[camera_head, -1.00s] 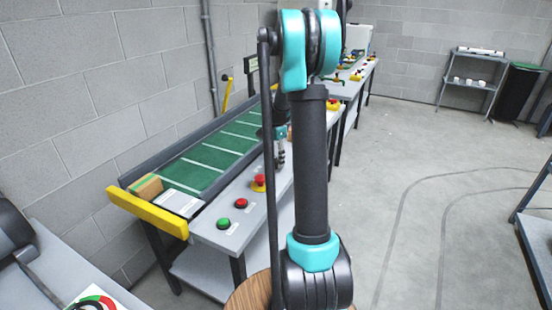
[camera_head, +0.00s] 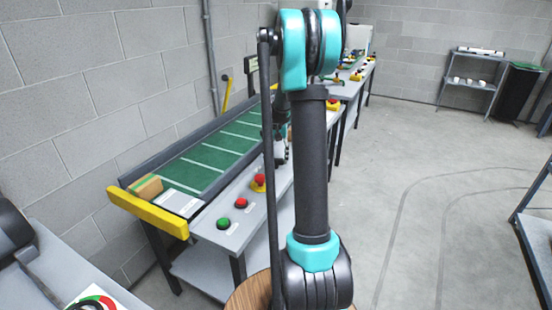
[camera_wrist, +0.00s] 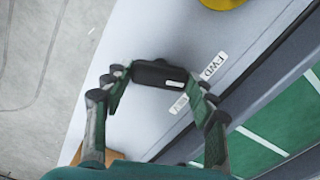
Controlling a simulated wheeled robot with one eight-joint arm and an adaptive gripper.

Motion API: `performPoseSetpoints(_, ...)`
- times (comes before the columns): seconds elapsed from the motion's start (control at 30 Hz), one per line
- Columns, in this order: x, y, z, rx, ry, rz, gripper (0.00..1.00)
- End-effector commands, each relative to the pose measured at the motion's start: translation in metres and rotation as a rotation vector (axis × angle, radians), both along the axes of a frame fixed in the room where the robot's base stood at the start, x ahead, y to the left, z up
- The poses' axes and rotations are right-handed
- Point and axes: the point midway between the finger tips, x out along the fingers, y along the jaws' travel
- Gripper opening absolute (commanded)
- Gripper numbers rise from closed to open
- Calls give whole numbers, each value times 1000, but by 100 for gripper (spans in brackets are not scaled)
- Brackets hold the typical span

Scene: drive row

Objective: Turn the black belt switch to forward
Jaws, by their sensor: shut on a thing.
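The black belt switch (camera_wrist: 155,72) lies between my gripper's fingers (camera_wrist: 158,79) in the wrist view, and the fingers are shut on its two ends. A white mark shows near the knob's right end. The label FWD (camera_wrist: 213,65) is to the right of the knob. A second small label (camera_wrist: 178,105) is below it, too blurred to read. In the head view my gripper (camera_head: 280,155) is over the panel beside the green belt, partly hidden by my own arm. The switch is hidden there.
Green (camera_head: 223,223), red (camera_head: 241,203) and red-on-yellow (camera_head: 259,183) buttons sit nearer on the same panel. The green conveyor belt (camera_head: 205,157) runs alongside, with a cardboard box (camera_head: 146,187) at its near end. Open floor (camera_head: 420,200) lies to the right.

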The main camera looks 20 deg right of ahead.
Motion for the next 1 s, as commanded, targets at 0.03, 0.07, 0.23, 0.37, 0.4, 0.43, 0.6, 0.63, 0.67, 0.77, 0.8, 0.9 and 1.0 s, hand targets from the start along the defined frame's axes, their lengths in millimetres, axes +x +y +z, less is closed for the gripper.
performPoseSetpoints(0.03, 0, 0, 0, 0, 0, 41, 28)
performPoseSetpoints(0.07, 0, 0, 0, 0, 0, 67, 28)
performPoseSetpoints(0.23, 0, 0, 0, 0, -1, 205, 28)
performPoseSetpoints(0.37, 0, 0, 0, 0, -1, 293, 28)
performPoseSetpoints(0.4, 0, 0, 0, 0, -1, 316, 28)
performPoseSetpoints(0.43, 0, 0, 0, 0, -1, 331, 28)
performPoseSetpoints(0.6, 0, 0, 0, 0, -1, 400, 28)
performPoseSetpoints(0.63, 0, 0, 0, 0, -1, 409, 28)
performPoseSetpoints(0.67, 0, 0, 0, 0, -1, 416, 28)
performPoseSetpoints(0.77, 0, 0, 0, 0, -1, 435, 28)
performPoseSetpoints(0.8, 0, 0, 0, 0, -1, 440, 28)
performPoseSetpoints(0.9, 0, 0, 0, 0, -1, 447, 28)
performPoseSetpoints(1.0, 0, 0, 0, 0, -1, 449, 28)
